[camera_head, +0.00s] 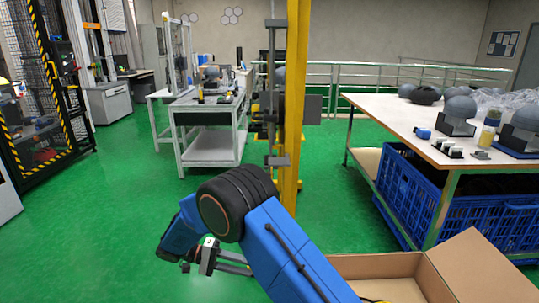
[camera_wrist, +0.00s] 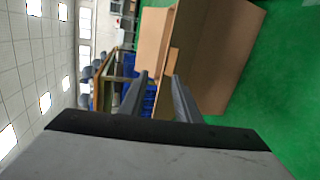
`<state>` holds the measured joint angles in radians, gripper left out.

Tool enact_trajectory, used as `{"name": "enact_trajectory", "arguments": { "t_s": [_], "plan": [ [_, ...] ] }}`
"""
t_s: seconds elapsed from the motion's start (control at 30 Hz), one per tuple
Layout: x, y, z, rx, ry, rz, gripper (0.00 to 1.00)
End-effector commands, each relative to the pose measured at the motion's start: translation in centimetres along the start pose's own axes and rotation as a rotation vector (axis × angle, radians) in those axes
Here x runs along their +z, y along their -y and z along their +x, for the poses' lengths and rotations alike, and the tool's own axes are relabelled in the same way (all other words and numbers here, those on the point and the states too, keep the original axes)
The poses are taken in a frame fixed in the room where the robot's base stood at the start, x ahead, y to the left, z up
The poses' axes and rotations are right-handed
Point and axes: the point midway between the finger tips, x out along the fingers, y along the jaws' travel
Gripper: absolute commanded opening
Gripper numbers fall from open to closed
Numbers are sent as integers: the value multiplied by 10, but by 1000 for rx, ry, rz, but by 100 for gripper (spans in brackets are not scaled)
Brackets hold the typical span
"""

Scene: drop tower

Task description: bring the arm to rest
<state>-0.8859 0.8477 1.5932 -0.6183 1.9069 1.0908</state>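My arm (camera_head: 280,245) is blue with a dark round joint, and it reaches up from the lower right and folds over at the middle of the head view. My gripper (camera_head: 236,262) hangs low at the folded end, above the green floor. In the wrist view its two grey fingers (camera_wrist: 161,90) stand apart with nothing between them. The wrist view is turned on its side. Part of the gripper is hidden behind the arm in the head view.
An open cardboard box (camera_head: 440,268) stands on the lower right, close to my arm. A white worktable (camera_head: 385,113) with grey balls and blue crates (camera_head: 408,200) is on the right. A yellow post (camera_head: 293,110) rises behind my arm. Green floor on the left (camera_head: 90,225) is clear.

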Motion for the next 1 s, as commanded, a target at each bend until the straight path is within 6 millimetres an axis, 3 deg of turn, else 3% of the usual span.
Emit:
{"name": "enact_trajectory", "arguments": {
  "t_s": [0.03, 0.4, 0.67, 1.0],
  "plan": [
    [-2, -18, 9, -35, 18, -8, 30],
    [-2, -108, 73, -285, 96, -85, 30],
    [11, -163, 119, -462, 118, -115, 30],
    [43, -221, 176, -687, 107, -124, 30]
  ]
}}
